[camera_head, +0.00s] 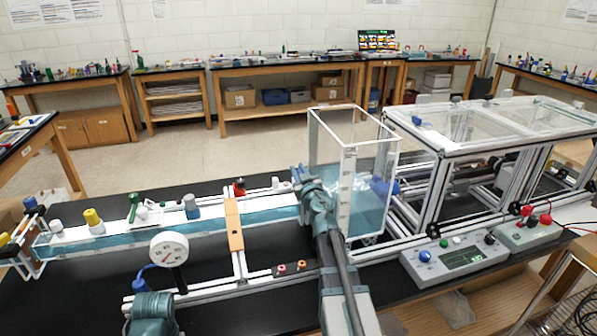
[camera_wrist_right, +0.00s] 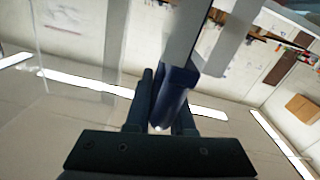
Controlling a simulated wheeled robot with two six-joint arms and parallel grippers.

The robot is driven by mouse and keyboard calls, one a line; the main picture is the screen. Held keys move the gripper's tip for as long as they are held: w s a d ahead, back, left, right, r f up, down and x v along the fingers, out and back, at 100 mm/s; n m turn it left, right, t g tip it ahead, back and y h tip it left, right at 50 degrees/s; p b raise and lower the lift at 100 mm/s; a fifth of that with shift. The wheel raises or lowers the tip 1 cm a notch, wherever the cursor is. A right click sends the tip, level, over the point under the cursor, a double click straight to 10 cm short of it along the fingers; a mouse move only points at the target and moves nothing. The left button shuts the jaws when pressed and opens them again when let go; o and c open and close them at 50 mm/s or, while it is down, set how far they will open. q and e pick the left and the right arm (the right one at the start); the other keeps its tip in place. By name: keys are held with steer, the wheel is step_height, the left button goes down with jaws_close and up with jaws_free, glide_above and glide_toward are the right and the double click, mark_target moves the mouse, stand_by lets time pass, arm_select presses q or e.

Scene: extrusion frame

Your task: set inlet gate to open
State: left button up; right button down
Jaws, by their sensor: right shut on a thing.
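My right gripper (camera_head: 304,180) is at the left side of the clear water tank (camera_head: 352,150), where the long flume channel (camera_head: 170,227) meets it. In the right wrist view my right gripper (camera_wrist_right: 160,112) is shut on a dark blue handle (camera_wrist_right: 174,92). The handle sits at the lower end of a pale grey bar (camera_wrist_right: 186,35), apparently part of the inlet gate. The gripper hides the handle in the head view, and how far the gate is raised cannot be told.
A round dial gauge (camera_head: 169,250) stands before the channel. Coloured knobs and fittings line the channel's top. A control box (camera_head: 455,258) is at the right, beside the aluminium frame (camera_head: 437,190). The black table top (camera_head: 60,290) is bare at the left front.

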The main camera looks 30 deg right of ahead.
steer(key=shift+d, duration=0.1)
step_height(320, 180, up, 5)
steer(key=p, duration=0.5)
steer(key=shift+f, duration=0.1)
steer(key=c, duration=0.8)
jaws_free()
steer(key=shift+s, duration=0.1)
